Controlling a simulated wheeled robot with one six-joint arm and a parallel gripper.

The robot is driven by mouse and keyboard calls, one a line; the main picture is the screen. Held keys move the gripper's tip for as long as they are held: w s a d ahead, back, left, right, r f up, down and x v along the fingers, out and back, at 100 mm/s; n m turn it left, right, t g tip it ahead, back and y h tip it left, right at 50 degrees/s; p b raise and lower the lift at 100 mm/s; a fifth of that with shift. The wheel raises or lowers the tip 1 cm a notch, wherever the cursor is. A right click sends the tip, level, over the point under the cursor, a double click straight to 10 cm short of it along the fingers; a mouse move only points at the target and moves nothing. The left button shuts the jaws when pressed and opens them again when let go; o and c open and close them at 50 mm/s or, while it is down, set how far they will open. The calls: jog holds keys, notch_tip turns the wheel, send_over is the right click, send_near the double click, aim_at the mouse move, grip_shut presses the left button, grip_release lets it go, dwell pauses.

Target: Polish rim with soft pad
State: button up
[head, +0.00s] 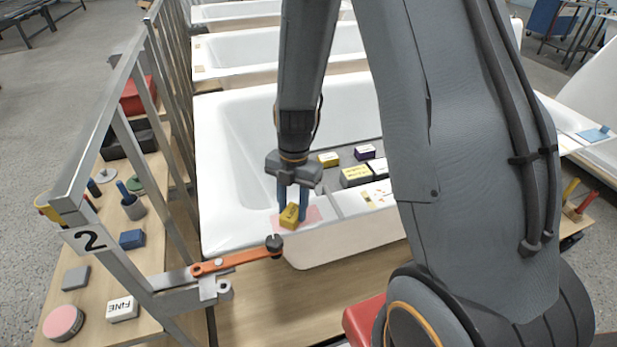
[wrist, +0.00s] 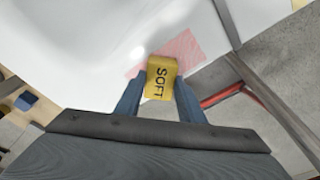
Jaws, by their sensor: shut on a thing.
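My gripper (head: 291,212) is shut on a yellow soft pad (head: 290,217) and holds it at the near rim of the white bathtub shell (head: 228,226). In the wrist view the pad (wrist: 161,78) shows the word SOFT and sits between my blue fingers. A pink patch (head: 313,214) marks the rim at the pad; it also shows in the wrist view (wrist: 184,48). The pad is over the patch's edge. I cannot tell whether it touches the rim.
A tray (head: 337,207) across the tub holds several labelled blocks. An orange-handled clamp arm (head: 235,261) reaches the tub's near edge from a metal rail (head: 128,150). A wooden shelf (head: 90,300) at left holds a FINE block (head: 122,308) and a pink round pad (head: 63,323).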

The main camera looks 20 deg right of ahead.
jog(key=shift+a+f, duration=0.2)
jog(key=shift+a, duration=0.25)
jog(key=shift+a+r, duration=0.2)
jog(key=shift+a, duration=0.6)
jog(key=shift+a+f, duration=0.1)
jog(key=shift+a, duration=0.05)
jog(key=shift+d, duration=2.4)
jog(key=shift+d+b, duration=0.35)
jog(key=shift+d, duration=1.15)
notch_tip(320, 180, up, 3)
jog(key=shift+r+p, duration=0.1)
jog(key=shift+p, duration=0.6)
jog(key=shift+s+r, duration=0.15)
jog(key=shift+r, duration=0.1)
notch_tip(320, 180, up, 5)
jog(key=p, duration=0.3)
jog(key=shift+p, duration=0.4)
jog(key=shift+w+f, duration=0.1)
jog(key=shift+w, duration=0.1)
